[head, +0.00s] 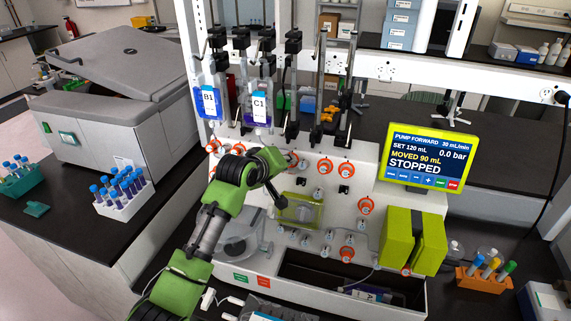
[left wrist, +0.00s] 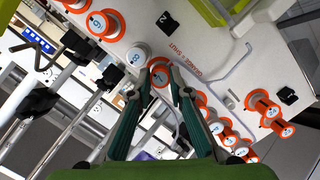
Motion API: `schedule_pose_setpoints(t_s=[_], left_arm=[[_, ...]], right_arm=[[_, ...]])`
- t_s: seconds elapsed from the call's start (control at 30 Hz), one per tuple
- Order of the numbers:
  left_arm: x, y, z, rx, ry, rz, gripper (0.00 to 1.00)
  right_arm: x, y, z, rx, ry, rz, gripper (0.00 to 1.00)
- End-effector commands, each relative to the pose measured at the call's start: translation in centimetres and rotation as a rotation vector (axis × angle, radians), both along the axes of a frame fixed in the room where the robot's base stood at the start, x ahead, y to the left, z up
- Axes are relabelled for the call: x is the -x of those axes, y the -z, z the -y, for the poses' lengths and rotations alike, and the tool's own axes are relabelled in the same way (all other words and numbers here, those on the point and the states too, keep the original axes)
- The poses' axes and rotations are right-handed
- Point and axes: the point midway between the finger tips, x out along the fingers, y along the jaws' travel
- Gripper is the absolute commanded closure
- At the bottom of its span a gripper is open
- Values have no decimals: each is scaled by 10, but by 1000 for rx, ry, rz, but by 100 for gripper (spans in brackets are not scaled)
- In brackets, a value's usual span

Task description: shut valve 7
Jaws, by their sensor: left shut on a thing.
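Valve 7 (left wrist: 160,78) is a small round knob with an orange surround, in the left wrist view between my left fingertips. Its label is small and partly covered. My left gripper (left wrist: 162,72) is shut on this knob, one teal finger on each side. In the head view my green left arm reaches up to the white machine panel (head: 335,205), and its wrist hides the fingers and the held knob. A printed line beside the knob reads "ORANGE = SHUT" (left wrist: 188,70). My right gripper is not in view.
Other numbered valves stand close by, several orange and some white, such as the white valve (left wrist: 138,54). Bags B1 (head: 209,103) and C1 (head: 259,107) hang above. The pump screen (head: 429,160) reads STOPPED, MOVED 90 mL. A grey centrifuge (head: 125,75) stands at left.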

Motion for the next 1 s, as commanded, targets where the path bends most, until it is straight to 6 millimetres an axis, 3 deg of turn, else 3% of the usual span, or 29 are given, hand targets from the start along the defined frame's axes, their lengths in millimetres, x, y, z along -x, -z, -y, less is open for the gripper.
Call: schedule_pose_setpoints(t_s=[0.37, 0.4, 0.43, 0.47, 0.83, 1.0], left_arm=[[0, 2, 0, -4, 1, -2, 100], [0, 2, 0, -4, 1, -2, 74], [0, 2, 0, -4, 1, -2, 66], [0, 1, 0, -4, 1, -2, 65], [1, -1, -1, -2, 0, 0, 65], [11, -8, -5, -2, 1, 2, 65]], right_arm=[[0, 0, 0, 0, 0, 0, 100], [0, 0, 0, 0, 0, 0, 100], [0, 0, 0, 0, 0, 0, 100], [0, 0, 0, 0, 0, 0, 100], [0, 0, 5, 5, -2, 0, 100], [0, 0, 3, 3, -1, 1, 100]])
